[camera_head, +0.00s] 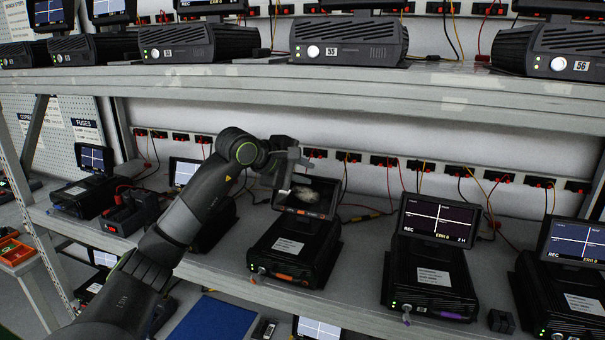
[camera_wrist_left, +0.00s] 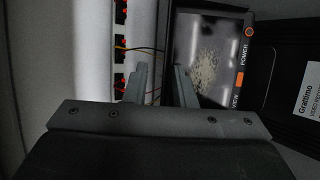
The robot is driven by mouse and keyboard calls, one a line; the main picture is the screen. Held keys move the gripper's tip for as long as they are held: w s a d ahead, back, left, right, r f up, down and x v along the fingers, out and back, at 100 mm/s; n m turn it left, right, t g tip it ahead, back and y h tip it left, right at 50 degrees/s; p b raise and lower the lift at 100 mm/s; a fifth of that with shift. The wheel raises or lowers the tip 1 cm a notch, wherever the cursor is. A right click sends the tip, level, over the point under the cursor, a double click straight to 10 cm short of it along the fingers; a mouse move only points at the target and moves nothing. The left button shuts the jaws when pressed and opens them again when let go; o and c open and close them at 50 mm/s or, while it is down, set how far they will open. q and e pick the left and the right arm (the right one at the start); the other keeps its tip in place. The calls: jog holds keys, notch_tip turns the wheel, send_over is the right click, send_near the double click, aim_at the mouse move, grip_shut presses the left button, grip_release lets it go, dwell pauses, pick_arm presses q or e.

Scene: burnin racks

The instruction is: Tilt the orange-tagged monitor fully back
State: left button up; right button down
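The orange-tagged monitor (camera_head: 318,190) is a small screen with orange marks along its lower frame. It sits on a black box unit (camera_head: 295,250) on the lower shelf, and the unit has an orange tag (camera_head: 283,277) on its front. The screen looks grey with a pale blotch and leans back somewhat. My left gripper (camera_head: 293,172) is at the screen's upper left. In the left wrist view its fingers (camera_wrist_left: 160,85) are apart; one overlaps the monitor's screen (camera_wrist_left: 208,62), the other is beyond its top edge. Whether either finger touches is unclear. My right gripper is not in view.
A purple-tagged unit with a lit screen (camera_head: 437,220) stands to the right, and another lit unit (camera_head: 570,243) beyond it. The upper shelf (camera_head: 300,85) hangs above. Red-and-black sockets with cables line the back wall. Bare shelf (camera_head: 345,270) lies between the units.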

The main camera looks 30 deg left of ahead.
pick_arm(q)
jog(key=shift+f, duration=0.1)
dwell(0.3)
jog(key=shift+s+a+r+b, duration=0.25)
jog(key=shift+s+b, duration=0.15)
jog(key=shift+s, duration=0.15)
jog(key=b+v, duration=0.7)
jog(key=v, duration=0.9)
jog(key=shift+d+r, duration=0.2)
jog(key=shift+r, duration=0.05)
